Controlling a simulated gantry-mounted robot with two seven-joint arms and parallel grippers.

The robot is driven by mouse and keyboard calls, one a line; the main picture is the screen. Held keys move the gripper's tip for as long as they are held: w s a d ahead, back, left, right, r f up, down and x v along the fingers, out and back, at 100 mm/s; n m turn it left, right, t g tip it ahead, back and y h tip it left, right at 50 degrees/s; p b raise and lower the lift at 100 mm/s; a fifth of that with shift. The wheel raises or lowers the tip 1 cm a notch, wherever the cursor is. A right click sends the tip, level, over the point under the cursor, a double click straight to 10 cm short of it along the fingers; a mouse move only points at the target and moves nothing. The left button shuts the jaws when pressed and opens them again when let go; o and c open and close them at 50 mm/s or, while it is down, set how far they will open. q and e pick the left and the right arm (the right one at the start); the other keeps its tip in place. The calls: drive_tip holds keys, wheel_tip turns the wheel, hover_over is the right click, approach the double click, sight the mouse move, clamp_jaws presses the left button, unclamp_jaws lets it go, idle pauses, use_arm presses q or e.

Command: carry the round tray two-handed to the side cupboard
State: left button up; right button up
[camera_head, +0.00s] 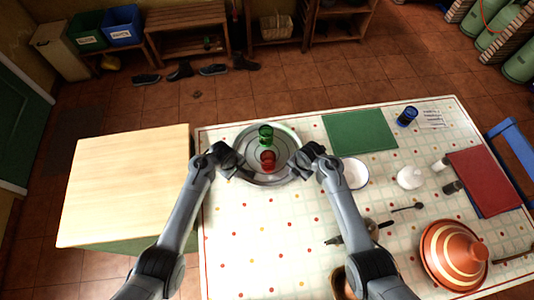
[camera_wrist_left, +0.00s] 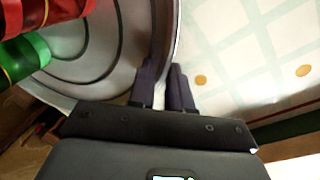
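The round grey metal tray (camera_head: 286,138) is at the far left part of the patterned table, carrying a green glass (camera_head: 265,135) and a red glass (camera_head: 268,160). Both glasses also show in the left wrist view, the green one (camera_wrist_left: 20,62) and the red one (camera_wrist_left: 40,18). My left gripper (camera_head: 236,170) is at the tray's left rim. In the left wrist view the tray's rim (camera_wrist_left: 172,45) runs between its close-set fingers (camera_wrist_left: 165,88). My right gripper (camera_head: 303,168) is at the right rim; its fingertips are unclear. The side cupboard (camera_head: 125,185) has a bare pale wooden top.
The table (camera_head: 265,240) holds a white plate (camera_head: 355,173) close to my right arm, a green mat (camera_head: 360,131), a blue cup (camera_head: 407,116), a white pot (camera_head: 410,178), a red board (camera_head: 484,182) and a striped tagine (camera_head: 454,254). The cupboard stands left of the table.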

use_arm(q)
clamp_jaws()
use_arm(e)
clamp_jaws()
idle(0.9)
use_arm(q)
drive_tip(key=shift+r, duration=0.2)
use_arm(e)
drive_tip(key=shift+r, duration=0.2)
